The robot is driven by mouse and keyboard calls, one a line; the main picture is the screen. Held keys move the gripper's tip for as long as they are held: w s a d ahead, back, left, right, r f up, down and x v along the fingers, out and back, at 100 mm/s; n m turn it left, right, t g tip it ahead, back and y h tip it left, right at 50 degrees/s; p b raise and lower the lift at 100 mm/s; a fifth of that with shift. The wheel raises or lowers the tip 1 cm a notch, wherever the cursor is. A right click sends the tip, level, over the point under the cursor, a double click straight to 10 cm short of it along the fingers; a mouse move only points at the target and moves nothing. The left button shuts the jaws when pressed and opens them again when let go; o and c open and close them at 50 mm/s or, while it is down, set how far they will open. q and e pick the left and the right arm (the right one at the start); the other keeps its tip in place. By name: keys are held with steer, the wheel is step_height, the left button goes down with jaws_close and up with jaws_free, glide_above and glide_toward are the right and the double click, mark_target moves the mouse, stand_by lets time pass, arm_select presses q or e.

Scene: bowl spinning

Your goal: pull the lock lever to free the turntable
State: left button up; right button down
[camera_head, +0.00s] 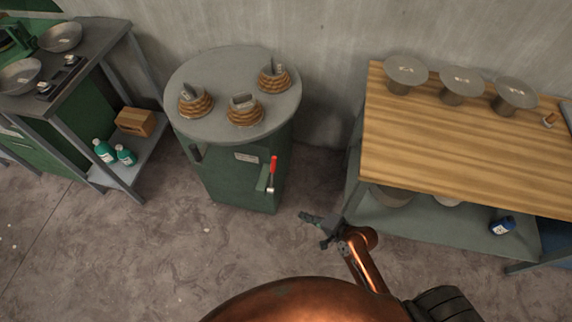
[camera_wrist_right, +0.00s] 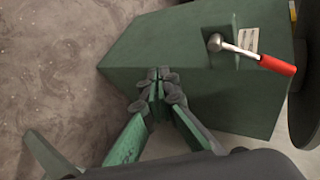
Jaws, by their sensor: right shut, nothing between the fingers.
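The lock lever (camera_head: 272,174) has a red grip and a metal ball end, and sits on the front of a green cabinet (camera_head: 235,185). In the right wrist view the lever (camera_wrist_right: 250,53) shows beyond my fingers, its red grip pointing right. The round grey turntable (camera_head: 200,75) tops the cabinet and carries three stacked, ringed pieces. My right gripper (camera_head: 309,217) is shut and empty, apart from the lever, to its lower right in the head view. In the right wrist view its fingertips (camera_wrist_right: 158,82) meet in front of the cabinet. My left gripper is not in view.
A wooden-topped table (camera_head: 450,140) with several metal dishes on stands is at the right. The floor in front of the cabinet is clear.

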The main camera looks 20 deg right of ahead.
mark_target(272, 175)
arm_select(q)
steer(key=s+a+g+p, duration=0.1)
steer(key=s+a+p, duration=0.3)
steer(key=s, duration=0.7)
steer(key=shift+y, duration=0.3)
arm_select(e)
steer(key=w+d+r+m+t, duration=0.2)
steer(key=w+r+m, duration=0.4)
steer(key=w+r, duration=0.4)
step_height(272, 175, up, 4)
steer(key=shift+w+t+y, duration=0.25)
steer(key=shift+t+y, duration=0.15)
steer(key=shift+t, duration=0.5)
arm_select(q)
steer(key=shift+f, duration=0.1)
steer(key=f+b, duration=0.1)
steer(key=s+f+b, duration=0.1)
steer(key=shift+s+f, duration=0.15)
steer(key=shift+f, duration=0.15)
arm_select(e)
steer(key=x, duration=1)
steer(key=shift+s+a, duration=0.15)
